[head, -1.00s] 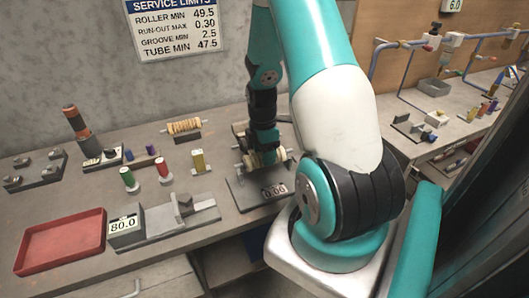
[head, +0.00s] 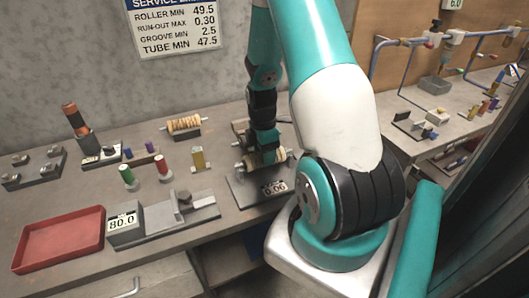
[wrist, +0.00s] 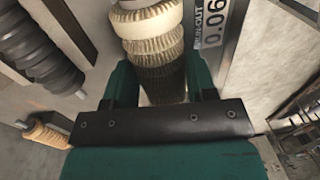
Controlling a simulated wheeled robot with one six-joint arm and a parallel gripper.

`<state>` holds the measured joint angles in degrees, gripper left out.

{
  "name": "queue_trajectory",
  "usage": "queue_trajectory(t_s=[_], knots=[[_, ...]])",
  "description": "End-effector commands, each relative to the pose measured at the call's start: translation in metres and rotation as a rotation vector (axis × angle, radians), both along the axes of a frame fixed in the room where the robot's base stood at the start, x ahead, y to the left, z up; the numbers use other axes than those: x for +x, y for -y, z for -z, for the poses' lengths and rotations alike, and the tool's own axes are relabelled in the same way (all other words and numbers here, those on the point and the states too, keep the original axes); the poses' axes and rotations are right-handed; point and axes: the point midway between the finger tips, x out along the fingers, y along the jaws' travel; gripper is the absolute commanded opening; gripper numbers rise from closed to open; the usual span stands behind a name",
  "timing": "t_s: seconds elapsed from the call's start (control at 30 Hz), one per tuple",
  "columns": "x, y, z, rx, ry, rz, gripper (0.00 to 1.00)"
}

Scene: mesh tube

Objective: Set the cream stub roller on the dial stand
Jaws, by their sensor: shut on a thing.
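The cream stub roller (head: 268,158) is a ribbed, pale cylinder with thin shaft ends, held level low at the dial stand. My gripper (head: 263,150) is shut on it from above. In the wrist view the roller (wrist: 150,45) runs between the two green fingers. The dial stand (head: 247,192) is a dark grey plate with a small display (head: 274,187) at its front, which seems to read 0.06. The display (wrist: 213,30) also shows in the wrist view, beside the roller. My gripper hides the supports, so I cannot tell whether the shaft ends rest on them.
Another ribbed roller (head: 184,123) lies on a rest at the back. Green (head: 127,174), red (head: 162,167) and yellow (head: 198,158) pieces stand left of the stand. A gauge (head: 125,225) reading 80.0 and a red tray (head: 60,240) are further left.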

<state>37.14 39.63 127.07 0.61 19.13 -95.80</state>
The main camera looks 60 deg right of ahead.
Motion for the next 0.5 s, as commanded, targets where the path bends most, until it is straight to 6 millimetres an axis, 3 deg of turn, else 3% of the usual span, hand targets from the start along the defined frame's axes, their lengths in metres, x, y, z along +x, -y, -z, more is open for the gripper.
queue_trajectory(t_s=[0.5], knots=[[0.0002, 0.0001, 0.0064, -0.001, 0.001, 0.0, 0.17]])
